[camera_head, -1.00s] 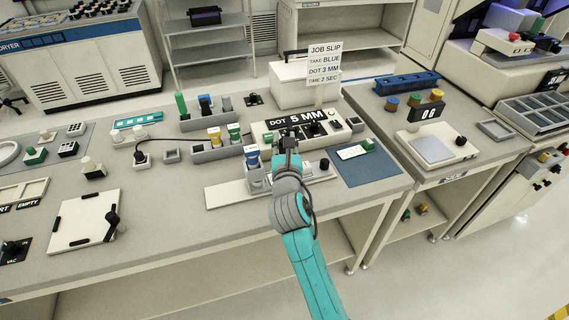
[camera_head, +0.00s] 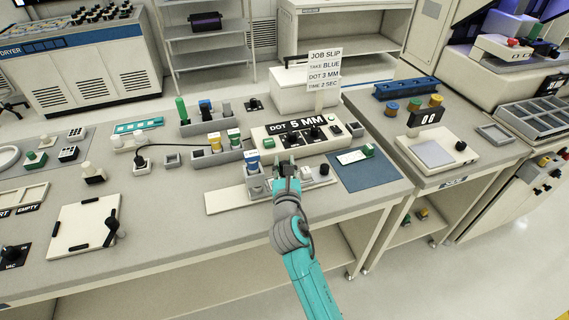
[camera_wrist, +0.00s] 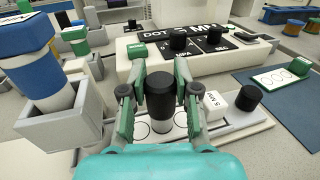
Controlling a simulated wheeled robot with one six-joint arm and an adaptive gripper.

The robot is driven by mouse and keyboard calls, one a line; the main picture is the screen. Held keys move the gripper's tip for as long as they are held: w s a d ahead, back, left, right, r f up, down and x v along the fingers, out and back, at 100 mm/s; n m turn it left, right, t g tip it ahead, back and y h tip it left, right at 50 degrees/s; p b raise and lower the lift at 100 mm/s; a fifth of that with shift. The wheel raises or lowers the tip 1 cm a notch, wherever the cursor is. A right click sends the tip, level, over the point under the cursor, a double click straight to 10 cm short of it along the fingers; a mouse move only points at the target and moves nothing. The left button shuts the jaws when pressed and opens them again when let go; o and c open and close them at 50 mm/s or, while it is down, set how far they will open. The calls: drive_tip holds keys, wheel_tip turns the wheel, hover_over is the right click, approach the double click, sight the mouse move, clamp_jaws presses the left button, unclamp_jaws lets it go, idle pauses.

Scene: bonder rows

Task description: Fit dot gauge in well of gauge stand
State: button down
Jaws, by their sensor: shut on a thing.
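My gripper (camera_head: 287,168) is low over the front of the bench. In the wrist view my gripper (camera_wrist: 160,105) is shut on a black cylinder, which I take as the dot gauge (camera_wrist: 160,98). It looks upright between the green fingers. Below it is the pale gauge stand (camera_wrist: 238,127), with dark ring outlines on its top. The gauge's lower end is partly hidden, so I cannot tell whether it touches the stand. A white block marked 5 MM (camera_wrist: 216,103) and another black knob (camera_wrist: 249,97) are to the right on the stand.
A grey holder with a blue-banded syringe (camera_wrist: 35,75) stands close on the left. The control box (camera_head: 301,137) showing DOT 5 MM is behind. A job slip (camera_head: 324,67) reads BLUE, DOT 3 MM, TIME 2 SEC. A blue mat (camera_head: 372,174) lies to the right.

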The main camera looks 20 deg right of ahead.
drive_tip(key=c, duration=0.9)
unclamp_jaws()
drive_tip(key=shift+o, duration=0.2)
drive_tip(key=v, duration=1.1)
drive_tip(key=shift+f, duration=0.1)
